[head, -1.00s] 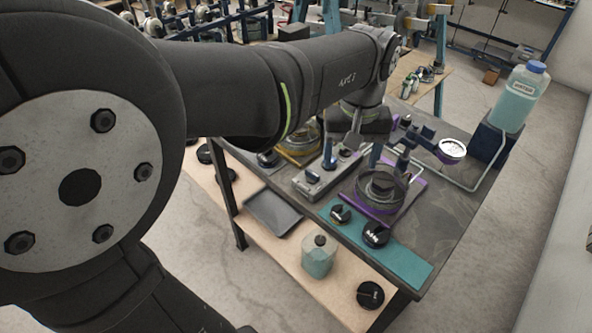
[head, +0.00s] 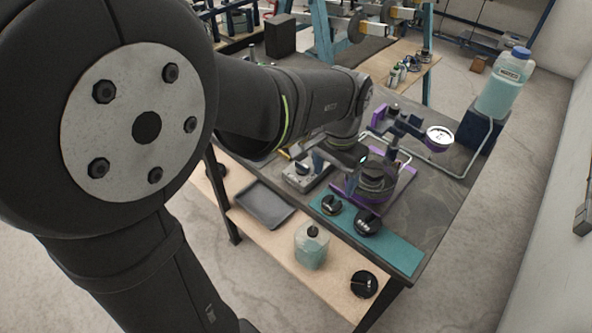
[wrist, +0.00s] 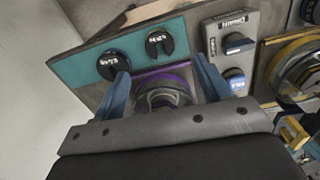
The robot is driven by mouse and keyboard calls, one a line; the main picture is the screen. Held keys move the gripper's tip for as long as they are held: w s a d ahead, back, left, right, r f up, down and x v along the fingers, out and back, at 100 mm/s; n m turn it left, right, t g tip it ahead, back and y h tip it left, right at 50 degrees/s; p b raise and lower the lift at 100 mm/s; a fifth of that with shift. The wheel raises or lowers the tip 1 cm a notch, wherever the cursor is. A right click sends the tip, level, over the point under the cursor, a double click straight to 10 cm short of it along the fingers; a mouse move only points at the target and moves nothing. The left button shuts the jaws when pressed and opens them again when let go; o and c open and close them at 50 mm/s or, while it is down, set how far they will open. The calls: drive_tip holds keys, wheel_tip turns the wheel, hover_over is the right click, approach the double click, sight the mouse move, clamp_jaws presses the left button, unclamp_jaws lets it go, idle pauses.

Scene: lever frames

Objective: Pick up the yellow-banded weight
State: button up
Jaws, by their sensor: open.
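My gripper (head: 342,168) is open over the bench, at the purple-edged stand. In the wrist view its two blue fingers (wrist: 164,82) are apart, with the dark round stack (wrist: 163,98) on the purple stand between and beyond them. I cannot tell whether they touch it. That stack also shows in the head view (head: 375,178). I cannot make out a yellow band on any weight. Two black slotted weights with white marks, one larger (head: 368,221) and one smaller (head: 331,205), lie on the teal mat (head: 397,250). A yellow-edged round stand (wrist: 292,62) is at the right in the wrist view.
A dial gauge (head: 439,137) and a jug of pale blue liquid (head: 500,90) stand farther right. The lower shelf holds a grey tray (head: 264,204), a bottle (head: 312,248) and a black weight (head: 364,284).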

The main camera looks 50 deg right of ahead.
sight(332, 199)
wheel_tip(332, 199, down, 9)
drive_tip(key=shift+s+d+f, duration=0.1)
drive_tip(key=shift+f, duration=0.05)
idle(0.4)
drive_tip(key=shift+c, duration=0.2)
drive_tip(key=c, duration=1.2)
